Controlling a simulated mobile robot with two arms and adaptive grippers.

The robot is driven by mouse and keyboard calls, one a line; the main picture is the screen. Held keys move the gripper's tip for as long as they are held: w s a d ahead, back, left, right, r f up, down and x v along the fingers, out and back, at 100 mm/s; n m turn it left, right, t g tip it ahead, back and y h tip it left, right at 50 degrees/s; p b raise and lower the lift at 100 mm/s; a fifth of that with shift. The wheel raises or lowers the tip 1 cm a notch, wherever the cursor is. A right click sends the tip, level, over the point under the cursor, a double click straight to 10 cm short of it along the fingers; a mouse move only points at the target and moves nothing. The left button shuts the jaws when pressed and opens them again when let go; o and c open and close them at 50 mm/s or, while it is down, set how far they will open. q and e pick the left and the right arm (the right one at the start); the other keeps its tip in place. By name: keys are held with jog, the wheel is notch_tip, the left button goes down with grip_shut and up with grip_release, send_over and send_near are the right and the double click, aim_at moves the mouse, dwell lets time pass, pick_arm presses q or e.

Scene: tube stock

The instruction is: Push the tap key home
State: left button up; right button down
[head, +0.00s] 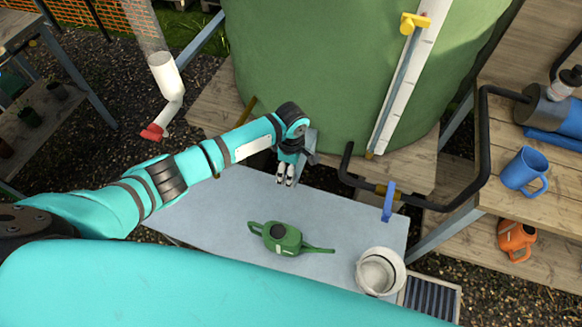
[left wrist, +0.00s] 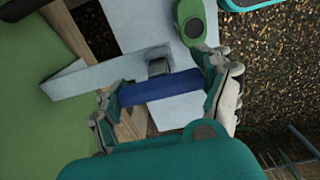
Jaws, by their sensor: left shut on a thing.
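My left gripper (head: 285,180) points down near the foot of the green tank, over the back of the pale table. In the left wrist view, my left gripper (left wrist: 168,100) is shut on a dark blue bar (left wrist: 160,88), which looks like the tap key. The bar lies crosswise between the fingers, and its ends are partly hidden by them. A small grey block (left wrist: 159,61) shows right beside the bar; I cannot tell whether they are joined. A blue lever (head: 388,203) stands on the black pipe, right of the gripper. My right gripper is not in view.
The pale table (head: 225,215) carries a green watering can (head: 282,238) and a white pot (head: 380,272). The black pipe (head: 484,150) bends across the right side. The green tank (head: 310,70) rises behind. A blue mug (head: 524,172) stands on the right bench.

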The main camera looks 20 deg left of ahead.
pick_arm(q)
jog(key=shift+p, duration=0.45)
dwell(0.6)
jog(key=shift+f, duration=0.65)
dwell(0.5)
dwell(1.0)
dwell(0.4)
jog(key=o, duration=1.2)
notch_tip(320, 180, up, 12)
